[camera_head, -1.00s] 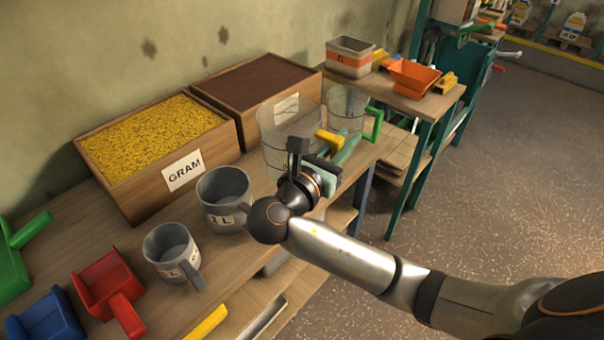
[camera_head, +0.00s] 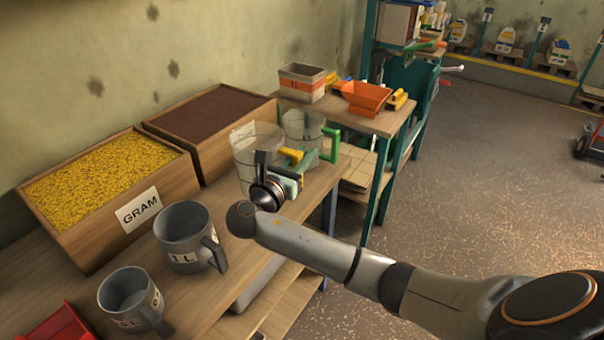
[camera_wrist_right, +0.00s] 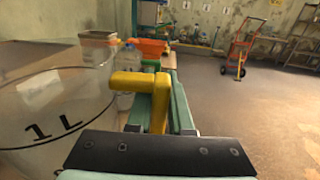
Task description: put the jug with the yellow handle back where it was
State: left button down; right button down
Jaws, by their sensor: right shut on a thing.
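The clear jug with the yellow handle (camera_head: 246,150) is at the far end of the bench in the head view, beside the brown-filled crate. In the right wrist view the clear jug (camera_wrist_right: 50,100) shows a "1 L" mark, and its yellow handle (camera_wrist_right: 146,92) lies between my green fingers. My right gripper (camera_head: 291,166) is shut on this handle. The jug looks upright; I cannot tell whether its base touches the bench. Another clear jug with a green handle (camera_head: 331,146) stands just behind it. My left gripper is not in view.
Two grey jugs, a larger one (camera_head: 184,240) and a smaller one (camera_head: 127,300), stand on the near bench. A crate of yellow grain (camera_head: 148,215) and a crate of brown stuff (camera_head: 200,160) line the wall. An orange scoop (camera_head: 367,97) sits on a farther table.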

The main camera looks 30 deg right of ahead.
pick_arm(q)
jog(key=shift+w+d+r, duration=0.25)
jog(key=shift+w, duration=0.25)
pick_arm(e)
notch_tip(320, 180, down, 6)
jog(key=w+d, duration=0.1)
jog(key=w, duration=0.1)
jog(key=shift+w+d, duration=0.3)
jog(key=shift+d, duration=0.05)
jog(key=shift+f, duration=0.1)
jog(key=c, duration=0.8)
grip_release()
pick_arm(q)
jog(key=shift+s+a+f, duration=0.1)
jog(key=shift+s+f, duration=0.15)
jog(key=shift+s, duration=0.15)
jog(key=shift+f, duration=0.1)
pick_arm(e)
jog(key=shift+f, duration=0.1)
